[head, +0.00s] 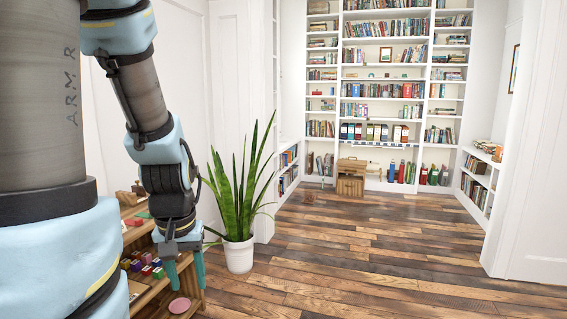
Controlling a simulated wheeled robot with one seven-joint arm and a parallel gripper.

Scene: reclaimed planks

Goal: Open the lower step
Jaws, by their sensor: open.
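My gripper (185,271) hangs at the lower left with its two teal fingers apart and nothing between them. It points down at the right end of a wooden stepped unit (148,296), close to it; I cannot tell whether they touch. The unit is partly hidden by my arm and cut by the lower picture edge. A small wooden step-like piece (350,187) stands far off on the floor before the bookshelves. I cannot tell which piece has the lower step, and no opened step is clearly visible.
Several small coloured blocks (147,270) and a pink round thing (180,305) are on the unit. A tall plant in a white pot (239,256) stands just right of my gripper.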

